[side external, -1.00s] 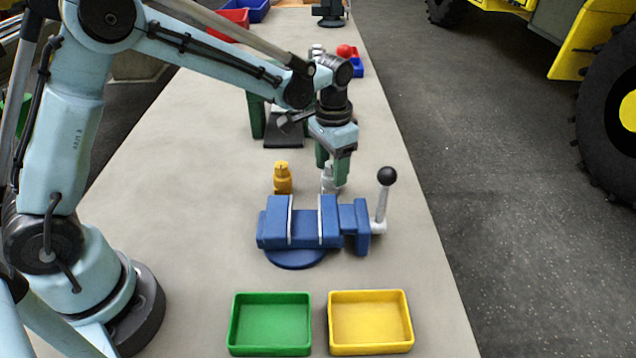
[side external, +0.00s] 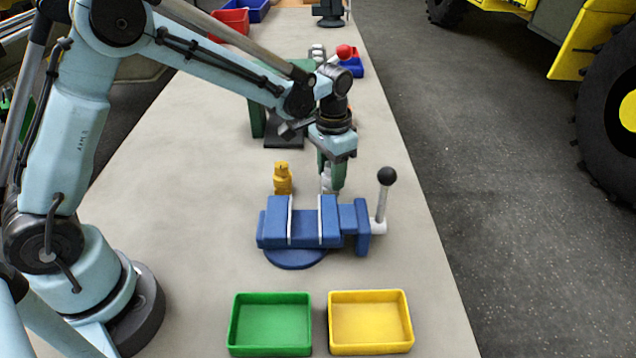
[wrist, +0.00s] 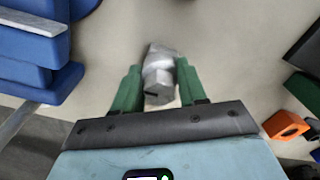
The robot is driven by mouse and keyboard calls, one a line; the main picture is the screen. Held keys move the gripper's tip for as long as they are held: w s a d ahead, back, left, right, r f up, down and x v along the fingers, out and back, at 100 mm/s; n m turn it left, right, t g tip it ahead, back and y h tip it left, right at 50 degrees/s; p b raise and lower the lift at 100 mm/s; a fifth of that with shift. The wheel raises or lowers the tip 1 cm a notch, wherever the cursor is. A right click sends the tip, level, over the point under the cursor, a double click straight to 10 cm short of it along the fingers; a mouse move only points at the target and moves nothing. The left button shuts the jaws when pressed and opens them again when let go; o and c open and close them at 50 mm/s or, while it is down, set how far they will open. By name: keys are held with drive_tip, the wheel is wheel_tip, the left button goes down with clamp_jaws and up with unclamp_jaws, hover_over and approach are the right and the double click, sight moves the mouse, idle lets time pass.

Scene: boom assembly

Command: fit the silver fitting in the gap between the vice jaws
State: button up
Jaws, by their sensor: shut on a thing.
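The silver fitting (wrist: 159,75) is between the green fingers of my gripper (wrist: 158,88) in the wrist view. My gripper (side external: 329,172) is shut on it, just behind the vice in the side view. The fitting (side external: 327,180) is partly hidden there by the fingers, and I cannot tell whether it touches the table. The blue vice (side external: 305,225) stands in front, with a gap between its two pale-edged jaws (side external: 305,205). The vice also shows at the left of the wrist view (wrist: 25,50). Its handle with a black knob (side external: 387,176) stands up at the right.
A yellow-orange fitting (side external: 282,180) stands behind the vice, left of my gripper. A green tray (side external: 270,350) and a yellow tray (side external: 370,349) sit in front, both empty. An orange part (wrist: 286,125) lies at the right of the wrist view.

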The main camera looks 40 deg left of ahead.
drive_tip(key=shift+r, duration=2.6)
drive_tip(key=shift+s+d+r, duration=0.25)
drive_tip(key=shift+s+r, duration=0.05)
drive_tip(key=shift+r, duration=0.05)
drive_tip(key=s+d+r, duration=0.5)
drive_tip(key=s+r, duration=0.2)
drive_tip(key=s, duration=0.6)
drive_tip(key=shift+w+d+f, duration=0.1)
drive_tip(key=shift+f, duration=1)
drive_tip(key=shift+w+d+f, duration=0.1)
drive_tip(key=shift+f, duration=0.95)
drive_tip(key=shift+f, duration=1.15)
